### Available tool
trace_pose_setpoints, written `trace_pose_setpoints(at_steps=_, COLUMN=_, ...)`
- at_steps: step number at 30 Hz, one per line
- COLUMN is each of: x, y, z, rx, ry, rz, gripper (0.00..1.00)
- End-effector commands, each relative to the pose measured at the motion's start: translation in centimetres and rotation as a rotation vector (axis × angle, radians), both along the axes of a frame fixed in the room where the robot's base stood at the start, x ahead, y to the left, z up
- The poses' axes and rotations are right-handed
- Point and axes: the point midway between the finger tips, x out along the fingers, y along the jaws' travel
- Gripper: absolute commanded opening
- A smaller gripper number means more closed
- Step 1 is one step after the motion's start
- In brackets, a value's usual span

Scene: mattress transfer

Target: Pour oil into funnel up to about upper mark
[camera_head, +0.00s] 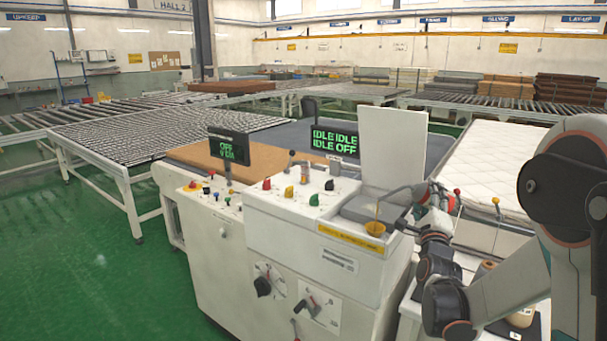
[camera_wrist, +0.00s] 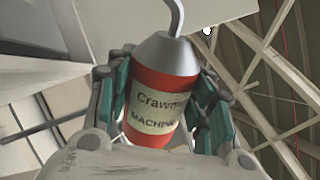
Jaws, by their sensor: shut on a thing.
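My gripper (camera_wrist: 160,108) is shut on a red oil can (camera_wrist: 162,82) with a grey cone top, a thin bent spout and a cream label, seen in the wrist view. In the head view my gripper (camera_head: 432,199) is at the right end of the white machine. The can's thin spout (camera_head: 400,190) reaches left from it over a small yellow funnel (camera_head: 375,228). A thin amber line shows between the spout tip and the funnel. The funnel sits on the machine top beside a dark recess. The oil level and the upper mark are too small to make out.
A raised white lid (camera_head: 393,149) stands just behind the funnel. Knobs and levers (camera_head: 303,185) cover the white machine top (camera_head: 270,212) to the left. A white quilted mattress (camera_head: 490,165) lies behind my arm. Green floor is clear at the left.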

Motion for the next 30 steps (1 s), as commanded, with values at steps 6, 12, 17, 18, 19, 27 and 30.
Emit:
trace_pose_setpoints(at_steps=6, x=0.01, y=0.0, z=0.03, rx=0.0, ry=-0.001, rz=0.0, gripper=0.14)
trace_pose_setpoints(at_steps=12, x=0.02, y=-0.01, z=0.03, rx=0.0, ry=-0.001, rz=0.0, gripper=0.14)
trace_pose_setpoints(at_steps=17, x=0.02, y=0.01, z=0.25, rx=-0.014, ry=0.001, rz=-0.001, gripper=0.14)
trace_pose_setpoints(at_steps=18, x=0.02, y=0.02, z=0.36, rx=-0.021, ry=0.001, rz=0.0, gripper=0.14)
trace_pose_setpoints(at_steps=19, x=0.02, y=0.04, z=0.44, rx=-0.027, ry=0.002, rz=0.0, gripper=0.14)
trace_pose_setpoints(at_steps=27, x=0.05, y=0.11, z=0.72, rx=-0.051, ry=0.004, rz=0.0, gripper=0.14)
trace_pose_setpoints(at_steps=30, x=0.05, y=0.11, z=0.72, rx=-0.051, ry=0.004, rz=0.0, gripper=0.14)
